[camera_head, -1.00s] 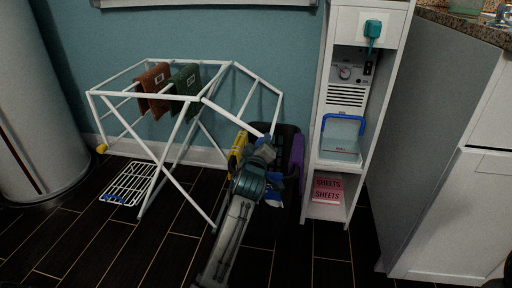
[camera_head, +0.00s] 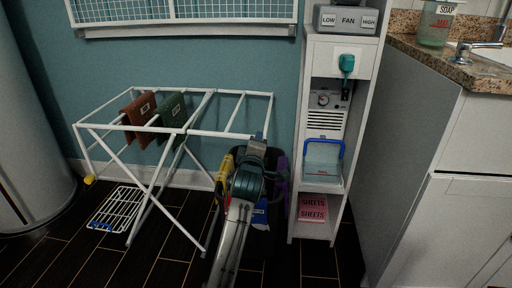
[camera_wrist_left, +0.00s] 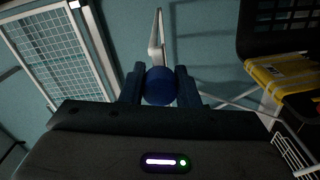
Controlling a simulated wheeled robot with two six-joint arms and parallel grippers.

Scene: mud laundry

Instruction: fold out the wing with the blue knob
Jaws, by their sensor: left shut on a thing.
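The white drying rack (camera_head: 145,128) stands by the blue wall. Its right wing (camera_head: 270,112) reaches out to the right, about level with the rack's top. In the left wrist view the round blue knob (camera_wrist_left: 160,86) sits between the two fingers of my left gripper (camera_wrist_left: 160,88), which is shut on it. A white wing bar (camera_wrist_left: 156,40) runs beyond the knob. In the head view my left gripper (camera_head: 258,140) is at the wing's near right corner and hides the knob. My right gripper is not in view.
A brown cloth (camera_head: 138,116) and a green cloth (camera_head: 170,119) hang on the rack. A dark basket with yellow (camera_head: 224,178) and purple (camera_head: 281,180) items stands below the wing. A white shelf unit (camera_head: 297,185) is close on the right. A yellow knob (camera_head: 89,180) hangs at left.

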